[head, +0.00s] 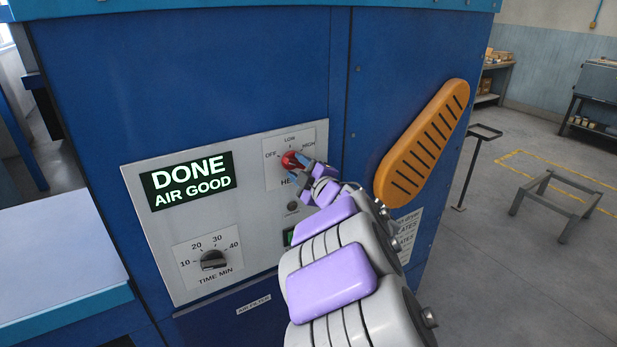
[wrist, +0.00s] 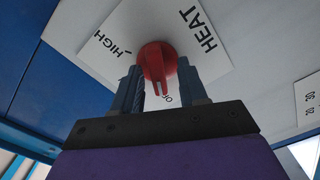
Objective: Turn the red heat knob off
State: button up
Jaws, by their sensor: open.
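The red heat knob (head: 290,160) sits on a white plate marked OFF, LOW and HIGH, on the grey control panel. In the wrist view the knob (wrist: 157,62) has a raised ridge that points down, close to partly hidden lettering that begins with O. My gripper (head: 300,172) is at the knob from the lower right. In the wrist view my gripper (wrist: 160,88) is open, with one finger on each side of the ridge. I cannot tell whether the fingers touch it. The LOW mark is hidden there.
A display (head: 188,181) reads DONE, AIR GOOD. A black timer knob (head: 213,260) is lower left on the panel (head: 260,240). An orange slotted handle-like part (head: 423,145) sticks out to the right. A small metal stand (head: 550,195) is on the open floor at right.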

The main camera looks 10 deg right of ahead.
jog(key=b+v, duration=0.3)
jog(key=v, duration=1.4)
jog(key=shift+b, duration=0.35)
